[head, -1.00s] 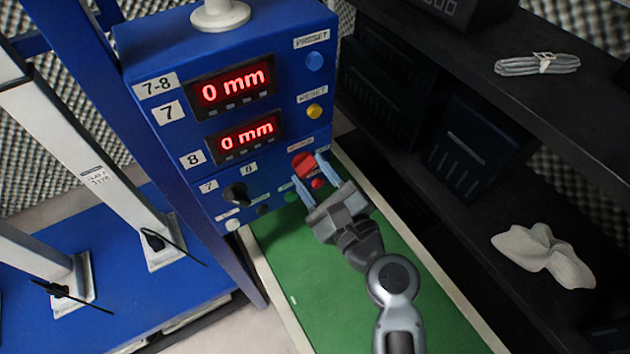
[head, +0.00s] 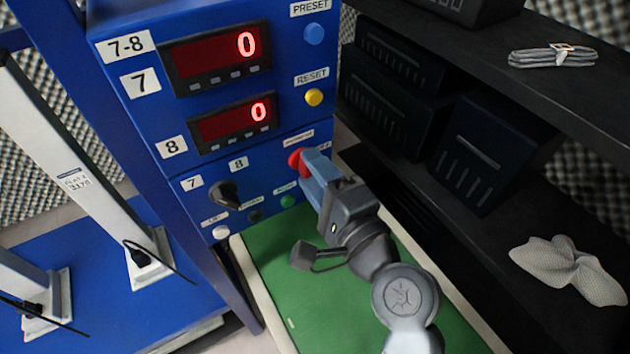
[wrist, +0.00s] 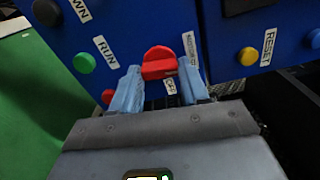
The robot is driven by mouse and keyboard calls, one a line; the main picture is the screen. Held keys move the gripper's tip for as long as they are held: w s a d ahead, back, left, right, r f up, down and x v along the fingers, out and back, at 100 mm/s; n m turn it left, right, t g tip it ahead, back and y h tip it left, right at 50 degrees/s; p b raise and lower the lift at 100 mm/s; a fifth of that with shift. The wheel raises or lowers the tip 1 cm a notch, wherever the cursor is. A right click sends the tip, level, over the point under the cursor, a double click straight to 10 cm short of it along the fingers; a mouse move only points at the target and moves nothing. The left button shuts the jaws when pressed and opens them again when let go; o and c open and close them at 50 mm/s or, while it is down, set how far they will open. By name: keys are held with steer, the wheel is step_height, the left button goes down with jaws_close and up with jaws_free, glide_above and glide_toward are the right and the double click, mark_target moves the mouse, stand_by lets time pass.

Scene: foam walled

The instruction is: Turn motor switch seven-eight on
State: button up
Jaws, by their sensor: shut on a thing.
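The red switch (head: 297,162) is on the lower right of the blue control panel (head: 280,148), under a small white label. In the wrist view the red switch (wrist: 158,62) lies between my two blue fingers, with an OFF label below it. My gripper (head: 309,166) reaches the panel from the lower right and is shut on the red switch. In the wrist view my gripper (wrist: 160,82) has one finger on each side of it. The fingers partly hide the switch in the head view.
A black selector (head: 225,194) marked 7 and 8 is left of my gripper. A green button (head: 288,201), a white button (head: 221,232) and a yellow RESET button (head: 314,97) are nearby. Two red displays (head: 218,57) read 0. Dark shelving (head: 480,100) stands close at right.

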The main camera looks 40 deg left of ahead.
steer(key=shift+f+n+b, duration=0.1)
steer(key=shift+n+b, duration=0.25)
steer(key=shift+n, duration=0.55)
steer(key=o, duration=1.1)
steer(key=shift+c, duration=0.2)
steer(key=shift+d, duration=0.1)
steer(key=v, duration=0.7)
steer(key=shift+s+d+b, duration=0.2)
steer(key=shift+d+b, duration=0.1)
steer(key=shift+b, duration=0.1)
